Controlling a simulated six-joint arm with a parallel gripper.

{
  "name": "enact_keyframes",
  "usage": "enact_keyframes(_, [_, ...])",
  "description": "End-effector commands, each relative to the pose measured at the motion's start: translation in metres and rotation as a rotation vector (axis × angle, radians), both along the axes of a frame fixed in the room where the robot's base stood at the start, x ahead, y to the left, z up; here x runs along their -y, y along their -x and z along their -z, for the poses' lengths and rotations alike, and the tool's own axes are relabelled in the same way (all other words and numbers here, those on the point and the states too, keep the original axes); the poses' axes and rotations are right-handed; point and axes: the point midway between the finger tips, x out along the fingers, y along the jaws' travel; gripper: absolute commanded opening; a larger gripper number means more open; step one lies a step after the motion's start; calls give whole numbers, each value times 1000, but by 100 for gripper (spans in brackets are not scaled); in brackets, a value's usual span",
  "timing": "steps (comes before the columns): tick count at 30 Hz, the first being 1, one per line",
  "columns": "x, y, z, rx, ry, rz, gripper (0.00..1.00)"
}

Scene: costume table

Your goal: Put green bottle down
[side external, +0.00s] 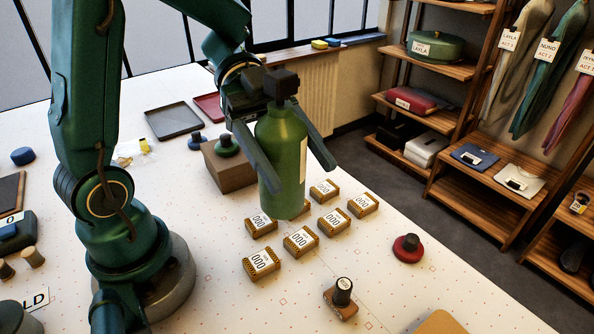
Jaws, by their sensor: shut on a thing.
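The green bottle (281,165) is upright in the middle of the side external view, with a dark square cap and a pale label on its right side. My gripper (292,168) is shut on the bottle, one finger along its left side and the other on its right. The bottle's base appears in front of several small labelled boxes on the white table (190,255). I cannot tell for certain whether the base touches the table or hangs above it.
Several small brown boxes marked 000 (300,241) surround the bottle's base. A brown block (229,170) with a green-knobbed stamp stands behind left. A red stamp (407,248) and a black-topped stamp (342,296) stand right and front. Dark and red trays lie behind.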

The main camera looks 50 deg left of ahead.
Motion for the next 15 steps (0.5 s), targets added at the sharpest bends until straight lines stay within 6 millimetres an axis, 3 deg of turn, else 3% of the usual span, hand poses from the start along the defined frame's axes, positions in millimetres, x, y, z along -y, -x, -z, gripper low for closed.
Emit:
enact_keyframes(9, [-8, -61, -10, 16, -2, 45, 0])
enact_keyframes(15, [-8, -89, -6, 26, -6, 80, 0])
